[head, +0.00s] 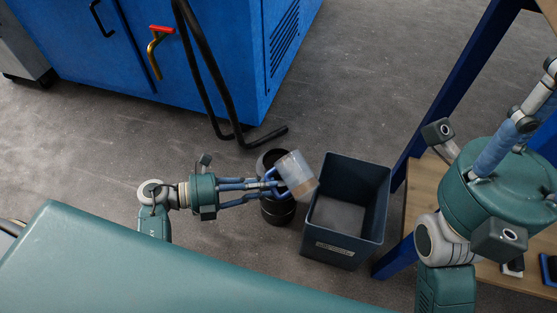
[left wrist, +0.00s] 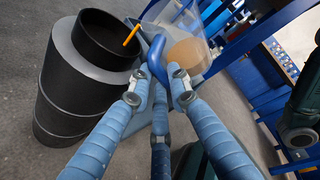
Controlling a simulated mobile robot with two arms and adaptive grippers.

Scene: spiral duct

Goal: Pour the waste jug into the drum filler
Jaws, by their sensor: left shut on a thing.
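The waste jug (head: 294,170) is a translucent vessel with a blue handle and tan-brown contents at its lower right end. It is tilted and held off the floor, overlapping the right edge of the black drum (head: 278,211) in the head view. My left gripper (head: 271,184) is shut on the jug's handle. The left wrist view shows the jug (left wrist: 188,52) beside the drum (left wrist: 68,105), a dark cylinder with a raised open collar and an orange stick (left wrist: 131,36) at its rim. My right gripper (head: 493,152) is partly in view at right, its tips unclear.
A square dark open bin (head: 346,256) stands right of the drum. A blue cabinet (head: 200,70) with black hoses (head: 215,90) stands behind. A blue-framed wooden bench (head: 422,190) is at right. Grey floor (head: 350,100) is clear behind the bin.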

